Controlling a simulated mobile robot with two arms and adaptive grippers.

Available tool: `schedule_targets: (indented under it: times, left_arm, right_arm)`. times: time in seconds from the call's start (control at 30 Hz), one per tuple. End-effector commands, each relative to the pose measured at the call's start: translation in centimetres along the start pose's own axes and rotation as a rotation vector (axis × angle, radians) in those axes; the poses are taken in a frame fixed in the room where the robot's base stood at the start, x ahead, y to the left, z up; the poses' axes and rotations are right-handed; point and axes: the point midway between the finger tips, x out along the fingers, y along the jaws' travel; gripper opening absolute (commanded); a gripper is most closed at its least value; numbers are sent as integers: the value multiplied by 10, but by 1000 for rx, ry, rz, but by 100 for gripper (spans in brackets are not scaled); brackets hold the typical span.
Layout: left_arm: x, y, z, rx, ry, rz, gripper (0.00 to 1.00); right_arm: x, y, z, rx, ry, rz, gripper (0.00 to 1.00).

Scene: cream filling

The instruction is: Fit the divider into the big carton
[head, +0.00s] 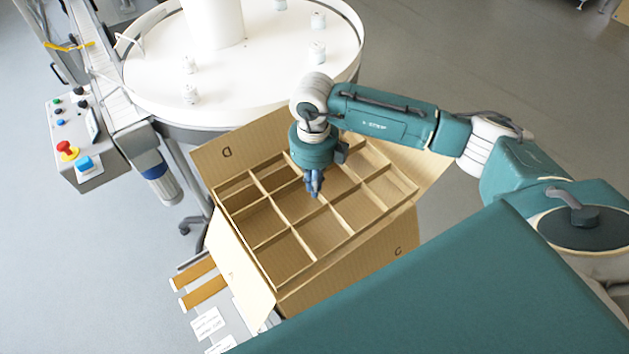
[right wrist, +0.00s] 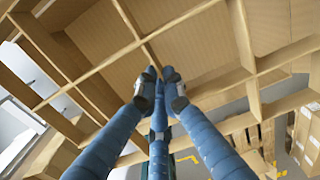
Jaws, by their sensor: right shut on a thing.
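The divider (head: 243,238) is a tan cardboard grid of crossed strips with several cells. It lies roughly level at the mouth of the big carton (head: 375,262), whose lettered flaps are folded outward. I cannot tell how deep it sits between the walls. My right gripper (head: 315,194) comes down from above near the middle of the grid and is shut on a strip of the divider. In the right wrist view, the blue fingers (right wrist: 160,76) meet at a crossing of the divider's strips (right wrist: 243,40). My left gripper is not in view.
A white round turntable (head: 260,75) with several small white jars stands behind the carton. A control box (head: 80,140) with buttons and a conveyor (head: 100,75) are at the left. Orange-brown strips (head: 203,291) and white labels lie below the carton's left side. Grey floor is clear at upper right.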

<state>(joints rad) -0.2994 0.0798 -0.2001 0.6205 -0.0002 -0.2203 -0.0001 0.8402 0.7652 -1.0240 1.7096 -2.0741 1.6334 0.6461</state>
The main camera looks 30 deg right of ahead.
Motion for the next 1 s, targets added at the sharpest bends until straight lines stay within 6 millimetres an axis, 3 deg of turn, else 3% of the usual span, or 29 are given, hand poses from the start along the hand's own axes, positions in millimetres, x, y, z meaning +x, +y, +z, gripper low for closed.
schedule_targets:
  times: [1.0]
  left_arm:
    - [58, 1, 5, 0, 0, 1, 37]
  right_arm:
    - [75, 0, 0, 0, 0, 0, 0]
